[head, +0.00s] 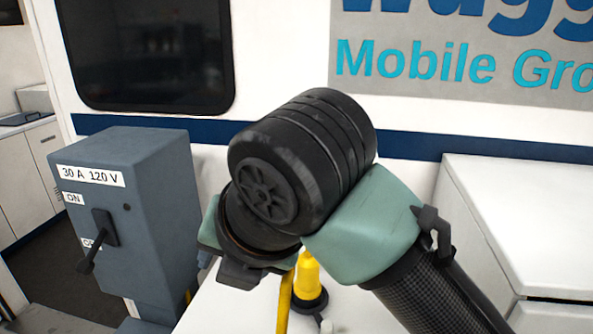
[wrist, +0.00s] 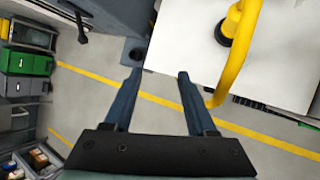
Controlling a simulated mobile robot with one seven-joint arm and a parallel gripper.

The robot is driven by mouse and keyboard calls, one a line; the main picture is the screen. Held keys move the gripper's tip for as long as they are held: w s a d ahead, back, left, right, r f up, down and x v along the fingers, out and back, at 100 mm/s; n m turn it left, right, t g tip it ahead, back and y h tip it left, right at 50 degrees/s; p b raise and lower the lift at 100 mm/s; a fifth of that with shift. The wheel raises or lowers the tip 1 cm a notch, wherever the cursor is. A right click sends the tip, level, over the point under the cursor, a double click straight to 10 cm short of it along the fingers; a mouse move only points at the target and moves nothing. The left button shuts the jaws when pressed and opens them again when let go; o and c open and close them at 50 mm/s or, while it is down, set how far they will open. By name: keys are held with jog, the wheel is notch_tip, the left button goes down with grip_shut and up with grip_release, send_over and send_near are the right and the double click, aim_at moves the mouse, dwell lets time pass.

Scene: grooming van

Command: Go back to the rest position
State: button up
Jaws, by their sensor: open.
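My gripper (wrist: 160,75) is open in the wrist view. Its two dark blue fingers are apart, with nothing between them but the floor and the edge of a white surface. In the head view my arm fills the middle and hides the fingers. The grey switch box (head: 150,225), labelled 30 A 120 V, stands left of my arm. Its black lever (head: 98,240) slants down to the left, over the lower label. The lever also shows at the top left of the wrist view (wrist: 79,26), clear of my fingers.
A yellow plug (head: 308,274) stands on a white surface behind my arm. In the wrist view a yellow cable (wrist: 238,62) curves over the white top (wrist: 290,55), close to the right finger. A white cabinet (head: 530,190) is at right. Green bin (wrist: 30,62) lies far left.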

jog(key=a+r+m+t+y, duration=0.3)
jog(key=r+m+t, duration=0.3)
jog(key=r, duration=0.4)
jog(key=a+r+m+t+y, duration=0.35)
jog(key=r+m, duration=0.35)
jog(key=r, duration=0.4)
jog(key=s+d+r+m+t+h, duration=0.3)
jog(key=s+d+m+t+h, duration=0.1)
jog(key=m, duration=0.7)
jog(key=s+d+r+m+t+h, duration=0.3)
jog(key=d+m+t+h, duration=0.4)
jog(key=d+m, duration=0.3)
jog(key=shift+s+r+m+t, duration=0.35)
jog(key=shift+r+m+t, duration=0.1)
jog(key=shift+r, duration=0.15)
jog(key=shift+c, duration=0.2)
